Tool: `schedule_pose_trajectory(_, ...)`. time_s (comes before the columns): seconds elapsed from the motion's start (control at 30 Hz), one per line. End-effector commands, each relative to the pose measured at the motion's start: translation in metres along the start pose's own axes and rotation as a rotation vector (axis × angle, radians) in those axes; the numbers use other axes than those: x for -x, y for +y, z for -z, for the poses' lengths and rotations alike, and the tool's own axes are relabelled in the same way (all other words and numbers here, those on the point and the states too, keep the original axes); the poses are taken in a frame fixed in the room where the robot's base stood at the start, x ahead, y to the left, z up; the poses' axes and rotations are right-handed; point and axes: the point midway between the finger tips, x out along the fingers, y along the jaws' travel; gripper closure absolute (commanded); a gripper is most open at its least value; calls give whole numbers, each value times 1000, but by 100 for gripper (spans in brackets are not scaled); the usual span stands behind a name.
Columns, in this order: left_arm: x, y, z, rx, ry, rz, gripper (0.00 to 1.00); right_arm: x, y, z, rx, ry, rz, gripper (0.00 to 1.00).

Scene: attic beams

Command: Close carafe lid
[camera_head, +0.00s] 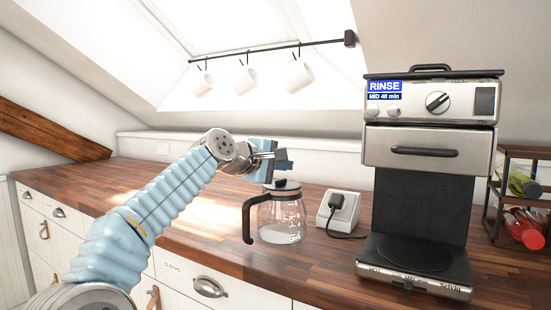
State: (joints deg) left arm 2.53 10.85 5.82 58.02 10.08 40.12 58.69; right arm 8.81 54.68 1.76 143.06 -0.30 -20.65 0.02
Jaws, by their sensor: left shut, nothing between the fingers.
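The glass carafe (280,215) stands upright on the wooden counter, left of the coffee machine. It has a black handle on its left side and a little clear liquid at the bottom. Its dark lid (283,185) is at the top of the carafe and looks about level; I cannot tell whether it is fully closed. My left gripper (286,160) is shut and empty, just above the lid, with its fingers pointing right. A small gap seems to show between the fingers and the lid. My right gripper is not in view.
The coffee machine (428,155) stands to the right with an empty plate. A white socket box (338,208) with a black plug and cable sits between it and the carafe. Mugs (245,80) hang from a rail above. A dark rack (520,190) stands far right. The left counter is clear.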

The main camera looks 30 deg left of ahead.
Motion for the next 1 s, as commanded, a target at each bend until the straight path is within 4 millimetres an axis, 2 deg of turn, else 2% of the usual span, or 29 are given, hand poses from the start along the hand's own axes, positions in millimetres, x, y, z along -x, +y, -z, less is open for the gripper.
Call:
schedule_pose_trajectory(0.3,-6,-2,-2,-2,-1,108,100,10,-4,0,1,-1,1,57)
schedule_pose_trajectory(0.83,-7,-4,-1,-1,-1,125,100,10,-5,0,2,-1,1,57)
schedule_pose_trajectory(1.0,-6,0,-1,-2,0,124,100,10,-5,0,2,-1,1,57)
